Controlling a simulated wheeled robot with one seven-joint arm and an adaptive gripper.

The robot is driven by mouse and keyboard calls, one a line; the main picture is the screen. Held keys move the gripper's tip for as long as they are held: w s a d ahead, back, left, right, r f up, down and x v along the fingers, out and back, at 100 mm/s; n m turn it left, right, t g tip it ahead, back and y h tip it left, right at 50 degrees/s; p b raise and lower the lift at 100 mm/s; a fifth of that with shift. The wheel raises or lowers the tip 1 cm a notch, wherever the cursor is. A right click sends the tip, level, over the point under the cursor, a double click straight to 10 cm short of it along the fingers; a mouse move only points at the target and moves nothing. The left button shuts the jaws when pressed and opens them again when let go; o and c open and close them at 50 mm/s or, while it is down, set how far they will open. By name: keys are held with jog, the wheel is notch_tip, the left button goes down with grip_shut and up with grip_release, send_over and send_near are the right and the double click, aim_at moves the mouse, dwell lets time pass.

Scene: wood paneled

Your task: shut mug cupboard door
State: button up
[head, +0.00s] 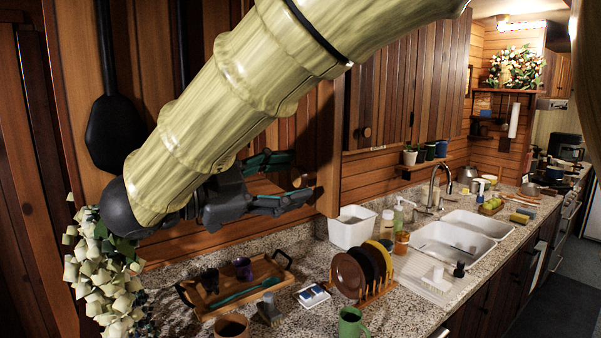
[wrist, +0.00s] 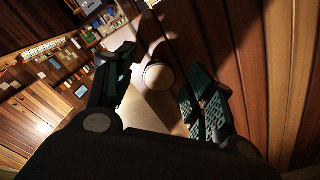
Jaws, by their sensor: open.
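A plank-faced wall cupboard door with a round knob (head: 366,132) hangs above the counter, right of my gripper in the head view. It looks flush with its neighbours there. My gripper (head: 298,178) is open, in front of wooden panelling, and points right. In the wrist view, my open gripper (wrist: 164,98) has a round knob-like shape (wrist: 158,76) beyond and between its fingers, on a pale surface. My arm hides part of the panelling.
Below lies a granite counter with a wooden tray (head: 240,285) of cups, a plate rack (head: 365,290), a green mug (head: 352,322) and a white bin (head: 352,228). A sink (head: 450,242) is farther right. White flowers (head: 105,275) hang at the left.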

jog(key=shift+x, duration=1.35)
jog(key=shift+a, duration=0.1)
jog(key=shift+c, duration=1)
grip_shut()
